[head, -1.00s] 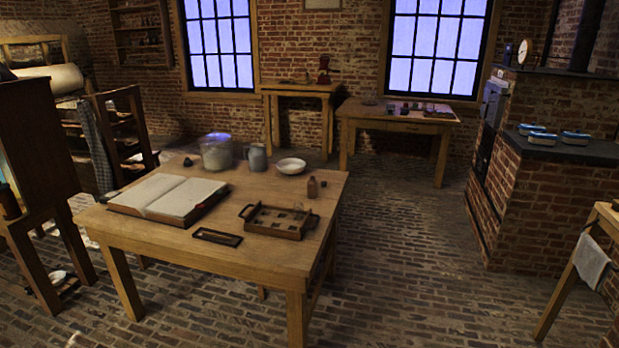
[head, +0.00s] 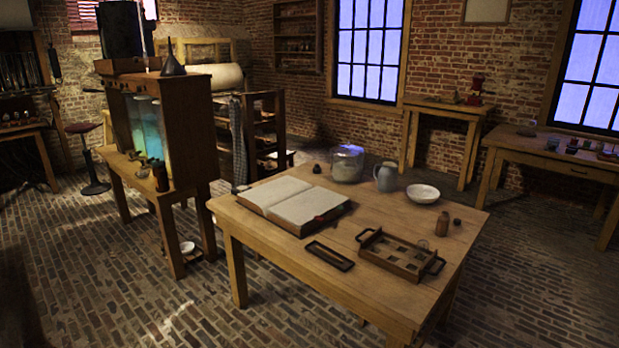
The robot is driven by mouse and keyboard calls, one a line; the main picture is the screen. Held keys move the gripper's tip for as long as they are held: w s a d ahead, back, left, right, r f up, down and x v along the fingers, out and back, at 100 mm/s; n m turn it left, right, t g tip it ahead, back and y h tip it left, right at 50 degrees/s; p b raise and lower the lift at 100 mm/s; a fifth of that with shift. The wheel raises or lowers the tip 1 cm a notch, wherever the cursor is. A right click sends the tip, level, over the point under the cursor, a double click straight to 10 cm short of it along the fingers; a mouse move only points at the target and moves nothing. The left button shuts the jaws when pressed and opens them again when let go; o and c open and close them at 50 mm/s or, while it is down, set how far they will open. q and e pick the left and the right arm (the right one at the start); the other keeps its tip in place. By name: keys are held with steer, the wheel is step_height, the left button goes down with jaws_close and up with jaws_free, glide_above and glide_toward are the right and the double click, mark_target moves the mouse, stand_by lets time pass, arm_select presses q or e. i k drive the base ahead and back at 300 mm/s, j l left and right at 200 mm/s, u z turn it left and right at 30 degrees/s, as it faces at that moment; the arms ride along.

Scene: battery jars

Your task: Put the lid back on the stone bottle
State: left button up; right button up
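A small brown bottle (head: 442,224) stands upright at the right side of the wooden table, and a small dark round piece (head: 456,223) lies beside it. A grey jug (head: 385,177) with a handle stands at the table's far side. I cannot tell which of these vessels is the stone bottle, or whether the dark piece is its lid. Another small dark piece (head: 316,169) lies near the far edge, left of a glass jar (head: 347,165). Neither of my grippers is in view.
The table (head: 290,255) also bears an open book (head: 297,204), a white bowl (head: 423,194), a dark narrow tray (head: 330,256) and a compartmented wooden tray (head: 395,257). A wooden cabinet (head: 195,130) stands at left. Brick floor (head: 130,270) is open at front left.

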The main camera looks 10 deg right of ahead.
mark_target(443, 221)
steer(key=i+l+u, duration=0.15)
steer(key=l, duration=0.25)
steer(key=i+l+u, duration=0.1)
steer(key=l, duration=0.3)
steer(key=i+l+u, duration=0.15)
steer(key=l, duration=0.3)
steer(key=i+l+u, duration=0.15)
steer(key=l, duration=0.3)
steer(key=i+l+u, duration=0.15)
steer(key=l, duration=0.35)
steer(key=i+l, duration=0.1)
steer(key=l, duration=0.35)
steer(key=i+l, duration=0.1)
steer(key=l, duration=0.4)
steer(key=i+l, duration=0.1)
steer(key=l, duration=0.35)
steer(key=i+l, duration=0.1)
steer(key=l, duration=0.4)
steer(key=i+l, duration=0.1)
steer(key=l, duration=0.35)
steer(key=i+l, duration=0.1)
steer(key=l, duration=0.35)
